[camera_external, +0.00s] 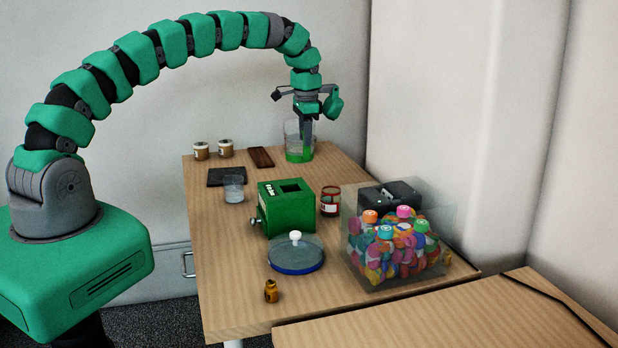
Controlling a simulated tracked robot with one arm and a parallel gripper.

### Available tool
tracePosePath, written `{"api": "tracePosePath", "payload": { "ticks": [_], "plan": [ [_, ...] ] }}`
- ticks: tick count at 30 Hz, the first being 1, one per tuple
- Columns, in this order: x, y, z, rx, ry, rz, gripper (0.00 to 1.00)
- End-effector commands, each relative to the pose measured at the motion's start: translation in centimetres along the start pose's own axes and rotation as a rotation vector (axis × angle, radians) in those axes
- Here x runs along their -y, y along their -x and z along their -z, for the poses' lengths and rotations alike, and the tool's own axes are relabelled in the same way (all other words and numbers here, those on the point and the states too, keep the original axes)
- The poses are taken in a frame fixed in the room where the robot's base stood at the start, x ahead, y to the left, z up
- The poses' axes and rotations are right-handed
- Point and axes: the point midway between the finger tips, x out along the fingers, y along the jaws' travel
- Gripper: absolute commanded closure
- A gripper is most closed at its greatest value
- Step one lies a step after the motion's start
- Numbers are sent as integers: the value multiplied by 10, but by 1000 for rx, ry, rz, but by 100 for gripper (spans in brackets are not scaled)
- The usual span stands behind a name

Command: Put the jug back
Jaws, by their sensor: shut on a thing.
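The jug (293,133) is a clear vessel with green in its lower part. It is upright at the far right corner of the wooden table (222,292). My gripper (306,122) reaches down from above and is shut on the jug near its rim or wall. The fingertips are partly hidden against the clear wall, so the exact hold is hard to see. I cannot tell whether the jug's base touches the table.
A dark brown block (261,157), two small jars (226,148), a black flat slab (226,177) and a clear cup (234,189) stand nearby. A green box (287,208), red jar (330,201), lidded blue dish (296,257), amber bottle (271,291) and clear bin (398,255) stand nearer.

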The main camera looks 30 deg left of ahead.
Motion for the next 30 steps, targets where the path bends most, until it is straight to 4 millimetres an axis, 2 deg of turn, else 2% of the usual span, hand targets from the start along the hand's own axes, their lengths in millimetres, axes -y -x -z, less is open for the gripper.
{"api": "tracePosePath", "payload": {
  "ticks": [4,11,17,28,29,30],
  "plan": [
    [-1,-24,0,-2,0,1,100],
    [-2,-44,0,0,2,0,100],
    [-4,-69,0,-1,3,-1,100],
    [-4,-74,0,-2,3,0,100],
    [-4,-73,0,-2,3,0,56],
    [-4,-73,0,-2,3,0,45]
  ]
}}
